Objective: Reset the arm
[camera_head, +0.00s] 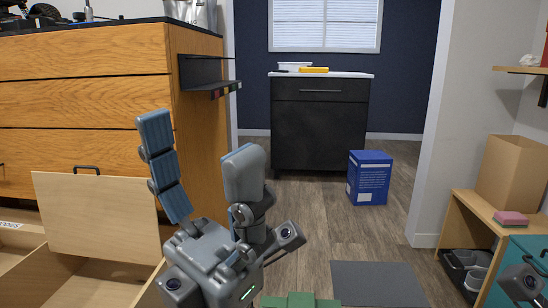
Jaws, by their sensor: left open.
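My left gripper (198,140) is raised in the lower left middle of the view. Its two blue-padded fingers point up and stand wide apart, with nothing between them. It is in front of the wooden drawer cabinet (90,95) and its side panel. Only a small grey part of my right arm (522,284) shows at the bottom right corner. The right fingers are out of the frame.
A pulled-out lower drawer (95,215) lies left of the gripper. Ahead are a dark cabinet (322,130) and a blue box (369,178) on the floor. A grey mat (377,284) lies nearer. A wooden bench (462,215) with a cardboard box (515,170) stands right.

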